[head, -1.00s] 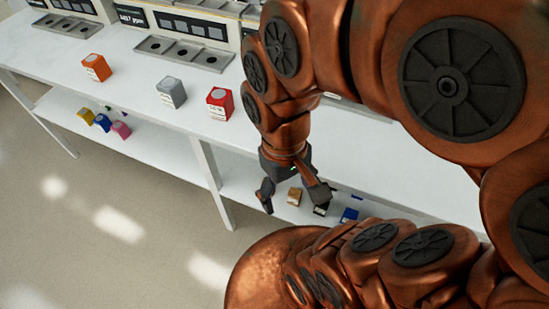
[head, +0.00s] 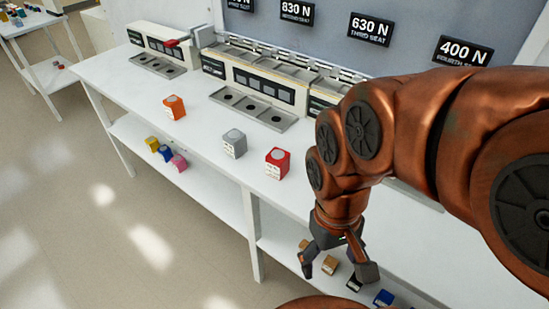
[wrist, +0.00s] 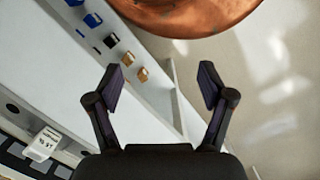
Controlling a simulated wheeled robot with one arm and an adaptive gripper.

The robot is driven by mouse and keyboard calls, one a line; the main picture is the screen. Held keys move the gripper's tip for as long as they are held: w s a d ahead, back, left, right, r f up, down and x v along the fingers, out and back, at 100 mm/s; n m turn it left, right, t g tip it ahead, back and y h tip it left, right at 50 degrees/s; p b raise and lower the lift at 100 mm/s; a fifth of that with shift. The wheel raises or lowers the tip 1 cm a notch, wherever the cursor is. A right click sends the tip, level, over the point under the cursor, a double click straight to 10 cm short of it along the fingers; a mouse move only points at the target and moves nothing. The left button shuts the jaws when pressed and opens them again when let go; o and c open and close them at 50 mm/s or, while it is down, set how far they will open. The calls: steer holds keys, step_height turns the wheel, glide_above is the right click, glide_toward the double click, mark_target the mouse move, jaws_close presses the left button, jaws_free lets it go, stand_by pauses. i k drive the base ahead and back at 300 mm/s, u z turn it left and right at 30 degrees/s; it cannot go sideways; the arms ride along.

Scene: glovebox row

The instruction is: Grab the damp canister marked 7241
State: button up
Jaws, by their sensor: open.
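On the bench top in the head view stand an orange canister (head: 174,107), a grey canister (head: 235,143) and a red canister (head: 277,163), each with a white label. The label print is too small to read, so I cannot tell which is 7241 or whether any is damp. My gripper (head: 337,272) is open and empty, pointing down in front of the bench, right of and lower than the red canister. In the wrist view my gripper (wrist: 167,85) shows both fingers apart with nothing between them. A pale labelled block (wrist: 43,144) shows at lower left there.
The lower shelf holds yellow (head: 152,143), blue and pink (head: 179,162) canisters at left, and tan (head: 329,265), black and blue (head: 383,298) ones near my gripper. Machines with grey trays (head: 252,107) line the bench back. Signs (head: 371,29) hang behind. The floor in front is clear.

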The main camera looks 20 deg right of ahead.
mark_target(277, 160)
steer(key=z, duration=1.4)
steer(key=k, duration=0.9)
steer(key=u, duration=1.5)
steer(key=i, duration=0.5)
